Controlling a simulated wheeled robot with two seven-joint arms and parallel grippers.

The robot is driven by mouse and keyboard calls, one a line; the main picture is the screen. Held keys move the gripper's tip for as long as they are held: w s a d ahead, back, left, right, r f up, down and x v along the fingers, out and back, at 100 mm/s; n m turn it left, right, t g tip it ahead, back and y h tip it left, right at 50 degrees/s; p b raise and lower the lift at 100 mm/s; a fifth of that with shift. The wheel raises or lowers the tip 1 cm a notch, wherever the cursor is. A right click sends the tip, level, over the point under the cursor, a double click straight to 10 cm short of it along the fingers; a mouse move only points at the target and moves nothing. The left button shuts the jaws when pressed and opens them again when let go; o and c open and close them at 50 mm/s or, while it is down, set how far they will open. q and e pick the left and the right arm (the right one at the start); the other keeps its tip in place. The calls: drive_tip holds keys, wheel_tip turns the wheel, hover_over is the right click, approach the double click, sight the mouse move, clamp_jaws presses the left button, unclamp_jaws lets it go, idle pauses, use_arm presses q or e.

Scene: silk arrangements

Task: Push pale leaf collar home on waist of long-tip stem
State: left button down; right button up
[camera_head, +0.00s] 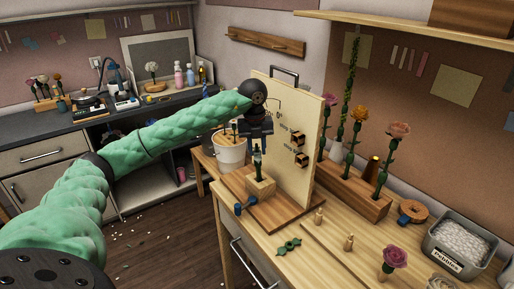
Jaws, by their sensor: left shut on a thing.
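A dark green stem (257,165) stands upright in a pale wooden block (260,188) on a wooden base. My left gripper (257,148) points down right over the stem, shut on a small part at its top. The fingers mostly hide this part, so I cannot tell its colour or whether it is the pale leaf collar. The stem's waist is too small to make out. A green leaf-shaped piece (289,246) lies flat on the table in front of the base. My right gripper is not in view.
An upright pale board (284,125) with small clips stands close behind the block. A blue-ended dark piece (244,206) lies by the base's left edge. A wooden flower rack (352,190), a pebble bin (460,247) and small wooden pegs (319,216) stand to the right.

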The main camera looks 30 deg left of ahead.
use_arm(q)
drive_tip(key=shift+f, duration=0.1)
idle(0.3)
drive_tip(key=c, duration=1)
unclamp_jaws()
drive_tip(key=shift+c, duration=0.2)
drive_tip(key=shift+o, duration=0.5)
drive_tip(key=o, duration=0.6)
drive_tip(key=shift+c, duration=0.2)
